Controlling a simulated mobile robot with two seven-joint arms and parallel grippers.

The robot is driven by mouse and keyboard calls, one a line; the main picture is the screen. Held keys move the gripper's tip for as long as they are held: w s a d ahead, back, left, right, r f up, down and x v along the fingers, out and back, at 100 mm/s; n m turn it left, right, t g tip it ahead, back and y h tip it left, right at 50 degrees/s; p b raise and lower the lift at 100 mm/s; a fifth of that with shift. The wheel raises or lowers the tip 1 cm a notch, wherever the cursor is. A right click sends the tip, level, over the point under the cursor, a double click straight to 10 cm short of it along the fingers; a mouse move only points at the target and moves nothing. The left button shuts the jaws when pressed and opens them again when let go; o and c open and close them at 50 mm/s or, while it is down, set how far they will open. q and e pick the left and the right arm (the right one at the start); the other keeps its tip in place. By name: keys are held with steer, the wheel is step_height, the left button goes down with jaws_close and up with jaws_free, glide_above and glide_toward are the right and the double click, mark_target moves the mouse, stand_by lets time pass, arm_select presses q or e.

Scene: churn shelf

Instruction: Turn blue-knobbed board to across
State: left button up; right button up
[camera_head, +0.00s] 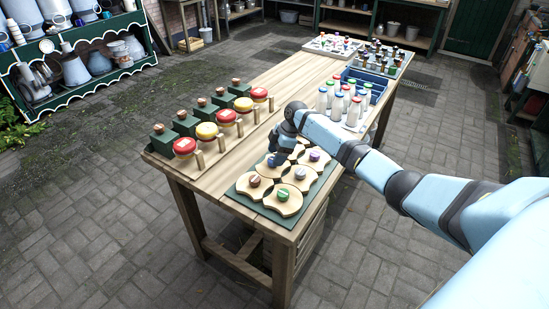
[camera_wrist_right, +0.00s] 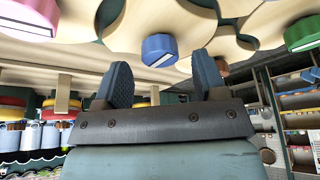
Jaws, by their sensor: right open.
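The blue knob (camera_wrist_right: 158,46) shows in the right wrist view, on a pale wavy-edged wooden board (camera_wrist_right: 125,27). A white mark runs slantwise on its face. My right gripper (camera_wrist_right: 162,82) is open, with its two blue-padded fingers apart and the blue knob showing between and beyond them; I see no contact. In the head view, my right gripper (camera_head: 280,159) is low over the far left part of the knobbed boards and hides some of them; the blue knob is not clear there. My left gripper is not in view.
Neighbouring boards carry a green knob (camera_head: 283,194), a brown knob (camera_head: 254,180) and a purple knob (camera_head: 314,156) on a dark green base (camera_head: 240,191). Milk bottles (camera_head: 338,103) stand behind my right arm. Red- and yellow-topped pieces (camera_head: 207,131) line the table's left side.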

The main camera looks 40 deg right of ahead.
steer(key=v, duration=1.2)
steer(key=shift+b, duration=0.4)
steer(key=shift+s+f, duration=0.15)
steer(key=shift+f, duration=0.05)
